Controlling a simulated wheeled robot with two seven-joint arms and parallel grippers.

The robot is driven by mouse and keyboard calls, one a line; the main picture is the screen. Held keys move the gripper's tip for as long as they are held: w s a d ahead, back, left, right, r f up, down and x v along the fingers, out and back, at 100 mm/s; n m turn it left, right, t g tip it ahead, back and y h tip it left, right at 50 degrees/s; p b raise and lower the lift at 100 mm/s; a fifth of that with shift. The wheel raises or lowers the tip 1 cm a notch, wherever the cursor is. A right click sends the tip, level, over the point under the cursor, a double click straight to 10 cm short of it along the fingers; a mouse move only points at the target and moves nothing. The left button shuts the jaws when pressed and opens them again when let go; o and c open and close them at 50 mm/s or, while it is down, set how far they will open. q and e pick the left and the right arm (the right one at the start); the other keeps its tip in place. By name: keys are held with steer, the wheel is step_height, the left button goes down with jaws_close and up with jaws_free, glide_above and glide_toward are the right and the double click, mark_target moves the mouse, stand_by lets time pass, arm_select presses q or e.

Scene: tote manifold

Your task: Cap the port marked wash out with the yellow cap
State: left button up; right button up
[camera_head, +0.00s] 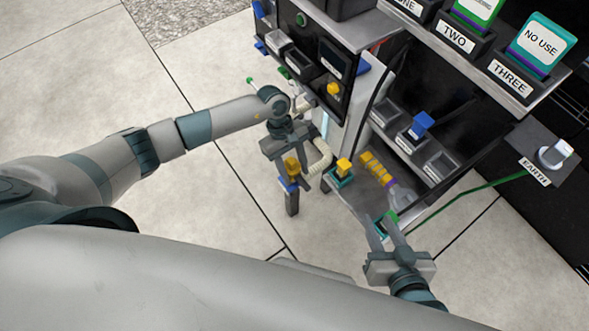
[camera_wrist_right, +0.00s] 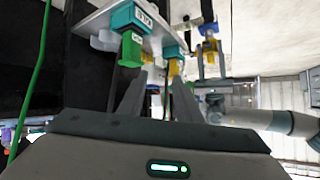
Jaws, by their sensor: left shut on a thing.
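My left gripper (camera_head: 291,174) is shut on a yellow cap (camera_head: 291,165), with a blue part just below it, in front of the rack's lower left corner. It also shows in the right wrist view (camera_wrist_right: 208,58). Another yellow piece (camera_head: 343,165) stands on a teal socket (camera_head: 341,180) on the lower shelf, to the right of my left gripper. My right gripper (camera_head: 384,226) is open near the shelf's front edge; its fingers stand apart in the wrist view, near a green block (camera_wrist_right: 130,50) under a teal labelled holder (camera_wrist_right: 133,17). I cannot read a wash out marking.
Several yellow pieces (camera_head: 375,168) lie in a row on the shelf. A green cable (camera_head: 470,191) runs to the EARTH plate (camera_head: 537,172). Open floor lies left.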

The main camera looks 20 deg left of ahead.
arm_select(q)
steer(key=shift+f+b, duration=0.4)
steer(key=shift+f, duration=0.05)
steer(key=shift+f+b, duration=0.9)
steer(key=shift+f, duration=0.05)
steer(key=shift+f+b, duration=0.4)
steer(key=shift+b, duration=0.05)
arm_select(e)
steer(key=w+a+r+t+y, duration=0.2)
steer(key=r+t, duration=0.5)
steer(key=r, duration=0.5)
steer(key=shift+a+t, duration=0.3)
steer(key=shift+a, duration=0.25)
arm_select(q)
steer(key=o, duration=1.2)
steer(key=p+v, duration=0.1)
steer(key=v, duration=1.6)
steer(key=shift+r+p, duration=0.15)
steer(key=shift+p, duration=0.2)
arm_select(e)
steer(key=f+g, duration=0.1)
steer(key=f, duration=0.1)
steer(key=f+g, duration=0.1)
steer(key=d+f+g, duration=0.1)
steer(key=f, duration=0.1)
steer(key=shift+w+f+h, duration=0.25)
steer(key=shift+f+h, duration=0.1)
steer(key=shift+h, duration=0.05)
